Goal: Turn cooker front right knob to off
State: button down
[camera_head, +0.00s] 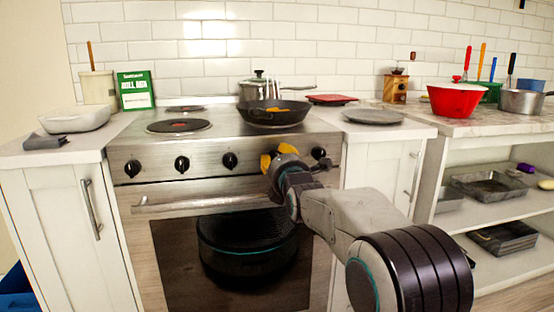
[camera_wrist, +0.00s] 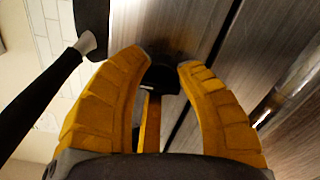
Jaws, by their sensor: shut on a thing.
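The stainless cooker (camera_head: 160,192) stands in the middle of the head view, with a row of black knobs along its front panel. Three knobs show to the left of my gripper, and one black knob (camera_head: 318,153) shows just to its right. My yellow gripper (camera_head: 280,155) is at the right part of the panel and covers the spot behind it. In the wrist view the yellow fingers (camera_wrist: 163,62) are shut on a black knob (camera_wrist: 162,78), one on each side. The knob's pointer or marking cannot be made out.
A black frying pan (camera_head: 290,112) sits on the hob above my gripper; its handle (camera_wrist: 40,100) crosses the left of the wrist view. The oven door handle (camera_head: 205,203) runs below the knobs. A steel pot (camera_head: 258,88) stands behind. Counters flank the cooker.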

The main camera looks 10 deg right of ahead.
jog(key=shift+d+r+n, duration=0.15)
jog(key=shift+r+n, duration=0.05)
jog(key=shift+n, duration=0.1)
jog(key=c, duration=0.8)
grip_release()
jog(key=shift+f, duration=0.1)
jog(key=s, duration=1.2)
